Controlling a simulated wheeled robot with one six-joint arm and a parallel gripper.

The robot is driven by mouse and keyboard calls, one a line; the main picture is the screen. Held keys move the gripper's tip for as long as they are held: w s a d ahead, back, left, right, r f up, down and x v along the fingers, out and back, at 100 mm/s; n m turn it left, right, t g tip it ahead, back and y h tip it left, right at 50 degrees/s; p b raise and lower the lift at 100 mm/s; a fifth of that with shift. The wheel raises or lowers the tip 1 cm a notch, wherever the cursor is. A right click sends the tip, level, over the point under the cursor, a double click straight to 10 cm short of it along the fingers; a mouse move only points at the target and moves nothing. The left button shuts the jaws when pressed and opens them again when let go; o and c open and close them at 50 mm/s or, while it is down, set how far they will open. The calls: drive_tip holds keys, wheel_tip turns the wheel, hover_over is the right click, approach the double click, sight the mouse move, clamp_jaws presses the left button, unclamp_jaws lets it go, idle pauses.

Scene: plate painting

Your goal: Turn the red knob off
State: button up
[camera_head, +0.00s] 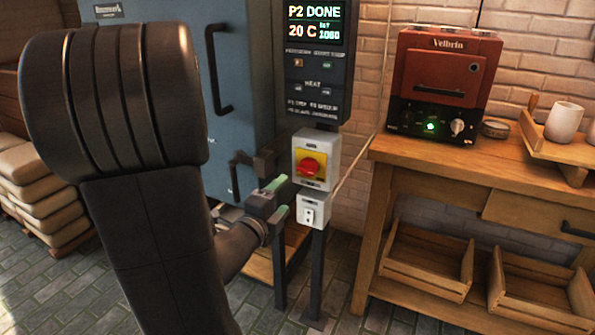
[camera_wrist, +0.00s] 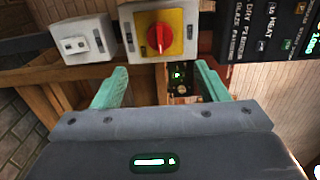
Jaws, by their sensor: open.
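The red knob (camera_head: 309,167) sits on a yellow plate (camera_head: 318,157) on a light grey switch box (camera_head: 330,148), which is mounted on a dark post. In the wrist view the red knob (camera_wrist: 160,37) is ahead of my gripper, near the top middle. Its raised grip looks close to upright in that view. My gripper (camera_head: 278,190) is open, just to the left of and a little below the knob. In the wrist view its two green fingers (camera_wrist: 160,82) are spread apart with nothing between them. They appear short of the knob and not touching it.
A smaller grey box with a switch (camera_head: 309,210) is below the knob box. A control panel (camera_head: 318,80) is above it. A blue kiln cabinet (camera_head: 250,85) with handles stands left. A wooden bench (camera_head: 400,155) at right bears a red machine (camera_head: 445,70).

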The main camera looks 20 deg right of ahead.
sight(305, 171)
drive_tip(key=x, duration=1.3)
drive_tip(key=c, duration=1)
